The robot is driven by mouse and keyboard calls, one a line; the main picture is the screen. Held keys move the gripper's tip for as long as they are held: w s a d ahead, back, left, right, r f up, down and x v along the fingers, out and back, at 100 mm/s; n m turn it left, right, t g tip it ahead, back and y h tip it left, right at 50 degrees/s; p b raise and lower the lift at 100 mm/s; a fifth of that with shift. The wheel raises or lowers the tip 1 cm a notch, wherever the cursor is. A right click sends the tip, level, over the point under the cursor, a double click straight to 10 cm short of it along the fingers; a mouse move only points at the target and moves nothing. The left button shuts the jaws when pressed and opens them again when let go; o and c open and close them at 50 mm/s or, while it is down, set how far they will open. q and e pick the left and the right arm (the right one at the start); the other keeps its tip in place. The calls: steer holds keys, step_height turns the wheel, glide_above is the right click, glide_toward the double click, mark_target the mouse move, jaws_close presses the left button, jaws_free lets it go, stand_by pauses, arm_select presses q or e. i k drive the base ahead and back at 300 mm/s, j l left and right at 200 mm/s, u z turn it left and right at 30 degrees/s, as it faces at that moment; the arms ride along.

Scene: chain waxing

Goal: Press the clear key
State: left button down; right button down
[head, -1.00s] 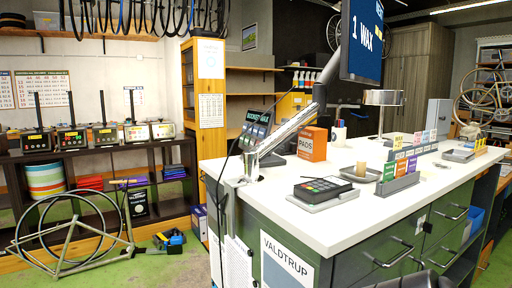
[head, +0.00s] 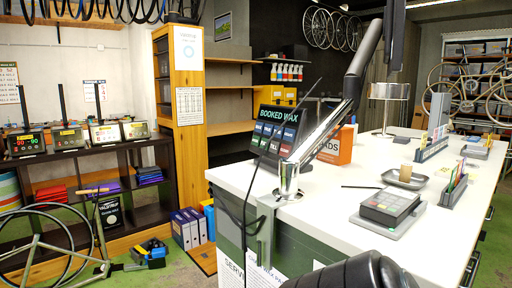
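A keypad device (head: 390,204) with a dark body, several pale keys and a red one lies on a grey stand (head: 388,224) near the front edge of the white counter. The key labels are too small to read, so I cannot tell which key is clear. A dark panel headed "BOOKED WAX" (head: 276,135) with several coloured tiles stands tilted at the counter's left end, partly behind a metal post. Neither of my grippers is in view. A dark rounded part, probably of my own arm, shows at the bottom edge.
The white counter (head: 240,180) has bare room at its left end. A metal post (head: 291,165) is clamped to its edge. Waxing units (head: 66,138) stand on a dark shelf at left.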

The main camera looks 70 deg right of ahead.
mark_target(286, 149)
steer(key=i+l, duration=0.15)
steer(key=i, duration=0.25)
steer(key=i+l, duration=0.15)
steer(key=i, duration=0.3)
steer(key=i+l, duration=0.15)
steer(key=i, duration=1)
steer(key=z, duration=2.95)
